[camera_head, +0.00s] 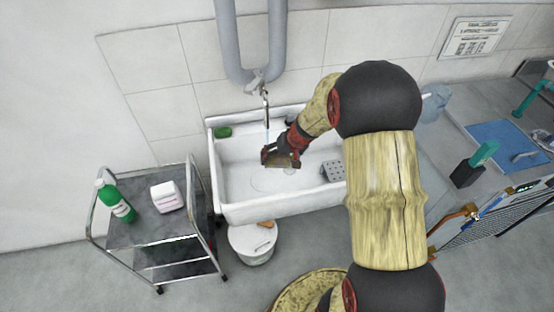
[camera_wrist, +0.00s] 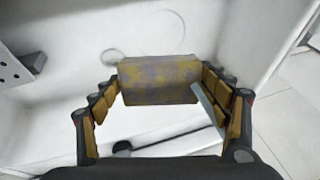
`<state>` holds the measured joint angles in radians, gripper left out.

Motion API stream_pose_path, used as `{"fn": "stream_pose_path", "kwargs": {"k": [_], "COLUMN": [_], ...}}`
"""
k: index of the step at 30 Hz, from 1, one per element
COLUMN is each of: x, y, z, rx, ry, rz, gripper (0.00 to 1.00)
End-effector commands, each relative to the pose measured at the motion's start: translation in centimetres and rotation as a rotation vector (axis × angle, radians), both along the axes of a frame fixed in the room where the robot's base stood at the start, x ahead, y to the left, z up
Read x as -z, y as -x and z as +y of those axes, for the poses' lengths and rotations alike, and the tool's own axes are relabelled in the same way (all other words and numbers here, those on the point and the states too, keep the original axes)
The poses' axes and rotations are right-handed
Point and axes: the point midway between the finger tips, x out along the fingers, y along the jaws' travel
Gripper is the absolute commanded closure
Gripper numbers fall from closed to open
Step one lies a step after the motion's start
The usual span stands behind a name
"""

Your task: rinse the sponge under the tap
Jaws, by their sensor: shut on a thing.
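The sponge (camera_wrist: 158,82) is a yellowish-brown block with grey-purple stains. My gripper (camera_head: 279,158) is shut on it and holds it over the basin of the white sink (camera_head: 232,172). In the wrist view my gripper (camera_wrist: 160,84) has a finger at each end of the sponge. The tap (camera_head: 264,92) is on the wall above the sink. A thin bluish stream of water (camera_head: 267,133) drops from it toward the sponge; a pale bluish streak also shows beside the right finger in the wrist view. I cannot tell exactly where the water meets the sponge.
A grey perforated piece (camera_head: 334,171) is at the basin's right. A trolley (camera_head: 150,232) with a green bottle (camera_head: 117,201) and white pack (camera_head: 167,196) stands left. A white bucket (camera_head: 252,245) is below the sink.

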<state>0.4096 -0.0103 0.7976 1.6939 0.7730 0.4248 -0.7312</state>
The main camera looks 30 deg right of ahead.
Motion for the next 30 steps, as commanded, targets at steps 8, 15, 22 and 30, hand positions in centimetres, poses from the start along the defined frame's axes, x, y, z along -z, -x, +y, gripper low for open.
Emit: {"fn": "stream_pose_path", "kwargs": {"k": [8,15,22,30], "x": [0.0,0.1,0.2,0.2], "y": [0.0,0.6,2.6,4.9], "z": [0.0,-0.3,-0.9,-1.6], "rx": [0.000,0.002,0.002,0.002], "ry": [0.000,0.001,0.000,0.001], "rz": [0.000,-0.001,0.000,0.000], "gripper": [0.45,0.45,0.45,0.45]}}
